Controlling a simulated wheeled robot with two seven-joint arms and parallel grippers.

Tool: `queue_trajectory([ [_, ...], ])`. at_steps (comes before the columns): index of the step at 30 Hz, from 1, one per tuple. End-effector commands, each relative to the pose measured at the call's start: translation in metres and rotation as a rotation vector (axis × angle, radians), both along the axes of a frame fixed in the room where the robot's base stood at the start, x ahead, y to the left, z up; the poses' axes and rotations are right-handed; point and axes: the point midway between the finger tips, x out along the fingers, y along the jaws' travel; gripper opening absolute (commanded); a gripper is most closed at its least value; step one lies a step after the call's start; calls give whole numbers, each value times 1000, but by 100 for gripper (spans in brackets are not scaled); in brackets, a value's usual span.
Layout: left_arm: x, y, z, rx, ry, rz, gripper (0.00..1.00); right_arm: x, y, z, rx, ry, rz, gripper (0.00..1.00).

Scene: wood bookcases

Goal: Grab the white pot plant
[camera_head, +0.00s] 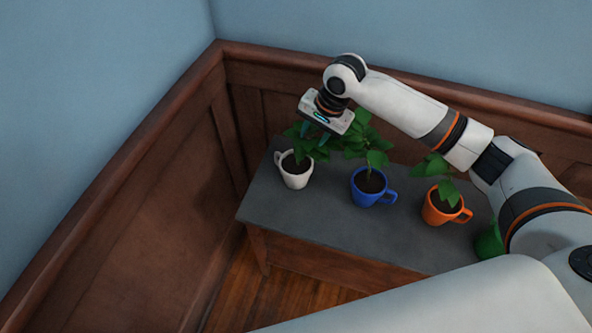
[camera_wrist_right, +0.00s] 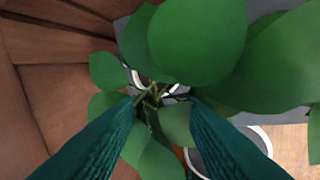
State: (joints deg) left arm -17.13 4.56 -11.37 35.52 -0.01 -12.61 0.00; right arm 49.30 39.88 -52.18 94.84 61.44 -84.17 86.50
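The white pot plant (camera_head: 295,176) is a white mug-shaped pot with dark soil and green leaves, upright at the left end of the grey table. My right gripper (camera_head: 319,131) reaches down from above into its leaves, and the leaves partly hide its fingers. In the right wrist view the two teal fingers (camera_wrist_right: 161,100) are apart, with thin stems and leaves between them. A pale curved rim (camera_wrist_right: 258,134) shows below the leaves. My left gripper is not in view.
A blue pot plant (camera_head: 368,188) stands close to the right on the table (camera_head: 310,225). An orange pot plant (camera_head: 441,208) and a green pot (camera_head: 489,243) are further right, near my arm. Wood panelling (camera_head: 165,215) borders the table behind and left.

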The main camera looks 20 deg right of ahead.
Motion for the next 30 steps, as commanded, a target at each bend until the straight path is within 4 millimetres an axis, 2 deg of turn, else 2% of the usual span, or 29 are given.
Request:
queue_trajectory([
  [3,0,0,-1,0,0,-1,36,4,4,-18,1,-1,1,36],
  [11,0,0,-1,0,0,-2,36,10,5,-38,-1,-1,1,36],
  [18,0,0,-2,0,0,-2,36,21,8,-71,0,-2,2,36],
  [22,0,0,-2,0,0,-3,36,22,9,-78,-1,-4,3,36],
  [28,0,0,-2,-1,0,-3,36,22,9,-78,-1,-4,3,36],
  [30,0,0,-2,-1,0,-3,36,22,9,-78,-1,-4,3,25],
])
